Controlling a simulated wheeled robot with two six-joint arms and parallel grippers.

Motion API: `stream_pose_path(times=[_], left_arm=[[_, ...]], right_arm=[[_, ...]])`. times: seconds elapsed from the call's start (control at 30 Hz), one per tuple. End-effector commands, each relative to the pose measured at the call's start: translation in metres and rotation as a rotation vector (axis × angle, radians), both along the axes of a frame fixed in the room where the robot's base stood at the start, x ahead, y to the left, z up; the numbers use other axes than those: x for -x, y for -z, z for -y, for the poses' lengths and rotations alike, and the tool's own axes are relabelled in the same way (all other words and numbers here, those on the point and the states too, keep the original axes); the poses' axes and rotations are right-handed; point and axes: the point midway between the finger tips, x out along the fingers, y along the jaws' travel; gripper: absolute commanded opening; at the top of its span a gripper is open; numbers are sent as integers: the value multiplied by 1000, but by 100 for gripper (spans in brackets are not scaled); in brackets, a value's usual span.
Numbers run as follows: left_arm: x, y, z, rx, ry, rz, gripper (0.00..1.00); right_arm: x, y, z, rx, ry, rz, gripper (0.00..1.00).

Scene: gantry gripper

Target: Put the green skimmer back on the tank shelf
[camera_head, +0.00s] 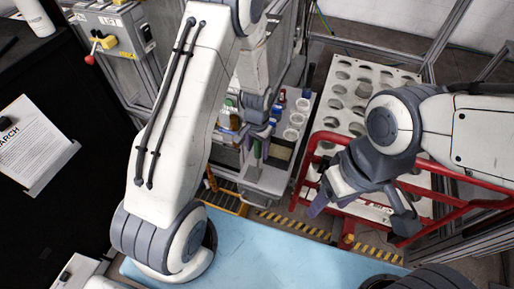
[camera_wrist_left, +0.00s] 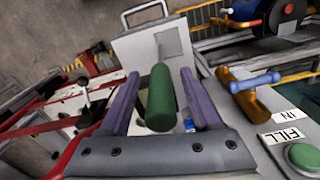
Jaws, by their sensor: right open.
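The green skimmer's handle (camera_wrist_left: 161,95) stands between the two purple fingers of my left gripper (camera_wrist_left: 160,90) in the left wrist view. A gap shows on each side of the handle, so the fingers look open around it. In the head view my left gripper (camera_head: 257,127) is above the grey unit, with a bit of green handle (camera_head: 257,149) below it. The skimmer's far end is not clear. My right gripper (camera_head: 362,203) is open and empty near the red rail. I cannot tell for sure which surface is the tank shelf.
A red rail (camera_head: 302,180) runs around a white rack with round holes (camera_head: 345,98). White cups (camera_head: 296,119) stand on the grey unit. A light blue surface (camera_head: 285,250) lies clear in front.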

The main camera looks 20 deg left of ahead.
Motion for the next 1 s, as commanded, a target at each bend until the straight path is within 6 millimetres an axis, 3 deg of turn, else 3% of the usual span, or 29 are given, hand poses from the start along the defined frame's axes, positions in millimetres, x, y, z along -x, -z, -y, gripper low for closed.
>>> stream_pose_path(times=[0.2, 0.37, 0.8, 1.0], left_arm=[[0, -1, 0, 0, 0, 0, 65], [-1, -14, 0, 0, 0, 5, 65], [-1, -101, 0, 0, 0, 5, 65], [1, -122, 2, 0, 3, 2, 65]], right_arm=[[0, -1, 0, 0, 0, 0, 65], [0, 0, 0, 0, 0, 0, 65], [0, 9, 0, 0, 0, 0, 65], [0, 10, 0, 0, 0, 0, 65]])
